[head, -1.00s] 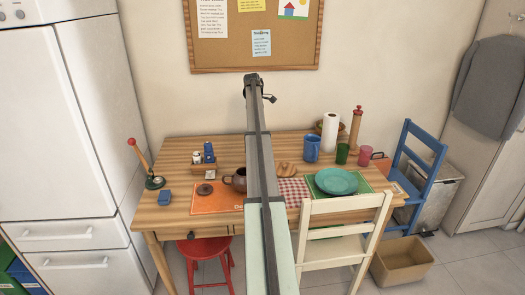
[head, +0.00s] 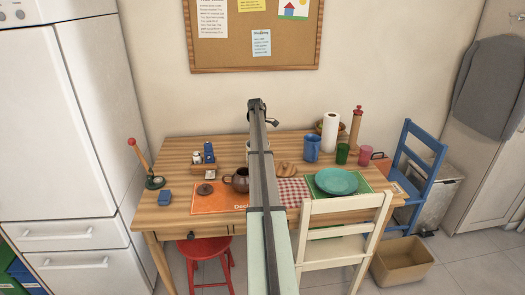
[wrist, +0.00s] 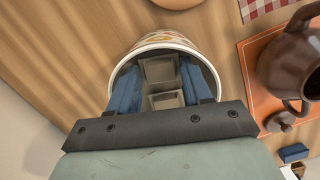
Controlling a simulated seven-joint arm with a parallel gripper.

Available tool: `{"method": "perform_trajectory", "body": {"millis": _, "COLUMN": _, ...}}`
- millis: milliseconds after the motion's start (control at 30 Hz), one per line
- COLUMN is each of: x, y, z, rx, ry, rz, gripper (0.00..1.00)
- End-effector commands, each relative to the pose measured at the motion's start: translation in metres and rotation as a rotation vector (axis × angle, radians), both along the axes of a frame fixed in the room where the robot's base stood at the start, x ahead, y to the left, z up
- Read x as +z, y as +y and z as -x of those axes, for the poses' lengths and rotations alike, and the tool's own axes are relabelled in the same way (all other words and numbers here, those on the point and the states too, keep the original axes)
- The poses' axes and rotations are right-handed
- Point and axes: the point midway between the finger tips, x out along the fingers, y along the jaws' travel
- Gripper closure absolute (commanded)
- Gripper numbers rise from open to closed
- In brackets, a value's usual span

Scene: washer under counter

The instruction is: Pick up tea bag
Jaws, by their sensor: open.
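In the wrist view my gripper (wrist: 162,82) is open, with its two blue fingers apart inside the mouth of a round white container (wrist: 152,42) with a coloured pattern. Two small grey-brown squarish shapes (wrist: 159,68) show between the fingers. I cannot tell whether either is the tea bag, and no tea bag is clearly made out elsewhere. In the head view my arm hides the gripper and most of the container.
A brown teapot (wrist: 292,62) stands close to the right of the container on an orange mat (wrist: 246,62). The wooden table (head: 172,216) also bears a teal plate (head: 337,181), a blue mug (head: 312,148) and a paper towel roll (head: 331,132). A cream chair (head: 340,237) stands in front.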

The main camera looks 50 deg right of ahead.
Motion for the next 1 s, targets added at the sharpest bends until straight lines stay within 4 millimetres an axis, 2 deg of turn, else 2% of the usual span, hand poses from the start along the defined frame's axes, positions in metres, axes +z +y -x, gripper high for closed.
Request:
{"method": "perform_trajectory", "body": {"millis": 267, "x": -0.0041, "y": -0.0003, "z": 0.0003, "rx": 0.000, "ry": 0.000, "rz": 0.001, "gripper": 0.52}}
{"method": "perform_trajectory", "body": {"millis": 633, "x": -0.0040, "y": -0.0002, "z": 0.0002, "rx": 0.000, "ry": 0.000, "rz": 0.001, "gripper": 0.87}}
{"method": "perform_trajectory", "body": {"millis": 1000, "x": 0.0015, "y": -0.0003, "z": 0.0002, "rx": 0.000, "ry": 0.000, "rz": 0.001, "gripper": 0.87}}
